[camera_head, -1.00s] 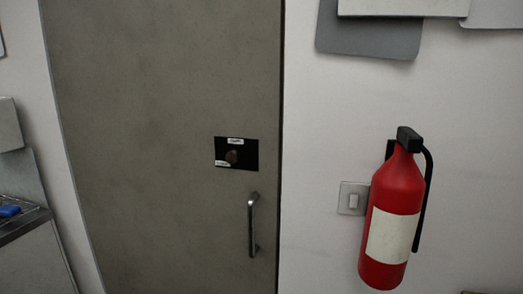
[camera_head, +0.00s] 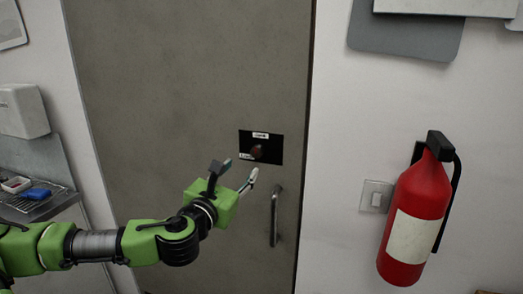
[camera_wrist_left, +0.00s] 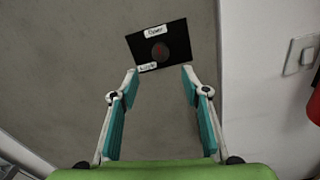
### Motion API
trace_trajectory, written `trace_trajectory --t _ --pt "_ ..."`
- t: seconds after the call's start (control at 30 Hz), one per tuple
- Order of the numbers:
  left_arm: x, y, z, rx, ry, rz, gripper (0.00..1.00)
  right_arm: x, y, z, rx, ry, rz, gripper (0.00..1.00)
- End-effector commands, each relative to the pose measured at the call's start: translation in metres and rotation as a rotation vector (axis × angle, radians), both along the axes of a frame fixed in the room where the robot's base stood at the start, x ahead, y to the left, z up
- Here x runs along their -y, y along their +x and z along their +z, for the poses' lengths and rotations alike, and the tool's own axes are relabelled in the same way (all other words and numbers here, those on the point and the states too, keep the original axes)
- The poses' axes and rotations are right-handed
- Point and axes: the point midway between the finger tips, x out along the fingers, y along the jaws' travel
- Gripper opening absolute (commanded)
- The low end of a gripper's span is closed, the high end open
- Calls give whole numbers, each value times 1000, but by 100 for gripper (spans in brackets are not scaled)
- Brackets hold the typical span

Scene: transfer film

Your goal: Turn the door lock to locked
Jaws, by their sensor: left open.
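The door lock is a round reddish-brown knob (camera_head: 257,152) on a black plate (camera_head: 275,147) with two small white labels, on the grey door (camera_head: 190,70). In the left wrist view the knob (camera_wrist_left: 159,52) sits on the tilted black plate (camera_wrist_left: 181,42), just beyond the fingertips. My left gripper (camera_head: 239,170) is open and empty, just below and left of the plate. In the left wrist view its two fingers (camera_wrist_left: 159,72) stand wide apart, with nothing between them. Whether a fingertip touches the plate I cannot tell. My right gripper is not in view.
A metal door handle (camera_head: 274,216) is below the plate, right of my left gripper. A light switch (camera_head: 376,196) and a red fire extinguisher (camera_head: 424,190) are on the wall to the right. A metal counter (camera_head: 40,205) stands at the left.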

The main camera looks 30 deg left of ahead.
Motion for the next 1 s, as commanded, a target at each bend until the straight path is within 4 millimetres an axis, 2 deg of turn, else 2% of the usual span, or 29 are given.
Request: trace_trajectory --t 0.3,0.53,0.7,1.0 --pt "-14 59 5 3 -7 1 42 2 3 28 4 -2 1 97" --pt "-23 98 3 1 -6 -1 42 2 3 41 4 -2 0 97" --pt "-27 114 1 1 -4 0 42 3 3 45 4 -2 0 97" --pt "-28 120 0 0 -2 -2 42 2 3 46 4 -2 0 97"
